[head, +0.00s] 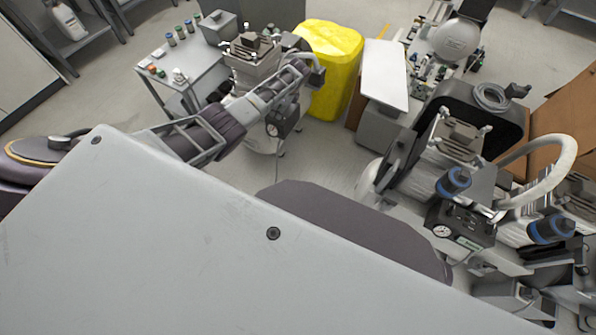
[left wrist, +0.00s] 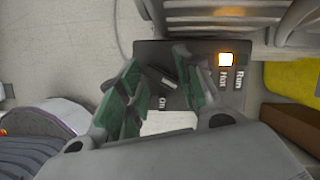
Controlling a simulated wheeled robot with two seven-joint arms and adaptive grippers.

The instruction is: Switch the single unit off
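The single unit (head: 252,62) stands at the back, left of the yellow bin, with a round gauge low on its front. In the head view, my left gripper (head: 306,74) is at the unit's right side; contact cannot be told. My right gripper is not in view.
A yellow bin (head: 332,62) stands close to the right of the unit. A small table (head: 190,72) with bottles and coloured parts is to its left. A larger compressor (head: 465,150) with a hose and blue filters fills the right. Floor in the middle is partly clear.

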